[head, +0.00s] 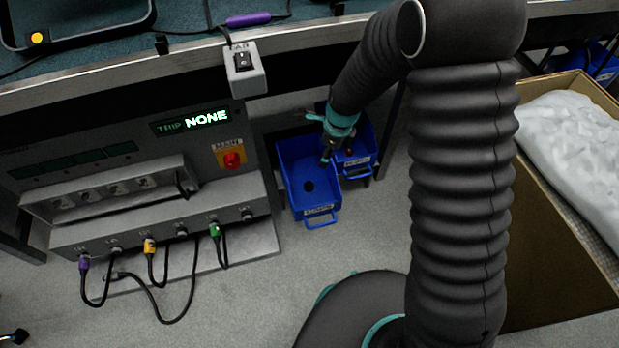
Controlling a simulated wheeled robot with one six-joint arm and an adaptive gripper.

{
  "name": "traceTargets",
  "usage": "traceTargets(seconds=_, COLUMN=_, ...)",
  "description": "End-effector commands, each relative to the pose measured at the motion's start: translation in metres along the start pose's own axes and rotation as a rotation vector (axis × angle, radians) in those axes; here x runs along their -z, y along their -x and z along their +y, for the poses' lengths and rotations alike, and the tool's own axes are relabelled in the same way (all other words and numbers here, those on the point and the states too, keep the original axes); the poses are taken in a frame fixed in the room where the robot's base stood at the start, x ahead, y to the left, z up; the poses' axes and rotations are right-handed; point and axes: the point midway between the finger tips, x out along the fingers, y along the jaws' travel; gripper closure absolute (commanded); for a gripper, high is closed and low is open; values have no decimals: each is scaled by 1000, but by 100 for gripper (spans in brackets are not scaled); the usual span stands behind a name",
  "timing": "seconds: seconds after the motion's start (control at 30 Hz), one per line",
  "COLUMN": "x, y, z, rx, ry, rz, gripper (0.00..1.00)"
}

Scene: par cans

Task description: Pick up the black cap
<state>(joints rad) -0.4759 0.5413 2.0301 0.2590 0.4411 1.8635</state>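A small dark round thing, which looks like the black cap (309,186), lies on the floor of a blue bin (289,160). My gripper (325,160) reaches down over the right side of that bin, a little above and to the right of the cap. The fingertips are small and dark, and I cannot tell whether they are open or shut. I see nothing clearly held in them. The cap appears apart from the gripper.
A second blue bin (361,172) stands directly to the right, with a small red thing (350,152) in it. A grey power unit (150,190) with cables stands left. A bench edge (150,65) runs above. A cardboard box (545,240) stands right.

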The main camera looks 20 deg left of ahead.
Motion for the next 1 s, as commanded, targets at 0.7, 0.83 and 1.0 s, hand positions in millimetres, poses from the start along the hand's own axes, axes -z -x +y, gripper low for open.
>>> traceTargets(seconds=0.7, x=-18, y=-117, z=14, rx=-39, ry=-196, rz=24, gripper=34)
traceTargets(seconds=0.83, x=-18, y=-131, z=14, rx=-39, ry=-194, rz=23, gripper=34)
traceTargets(seconds=1.0, x=-18, y=-139, z=14, rx=-38, ry=-195, rz=22, gripper=34)
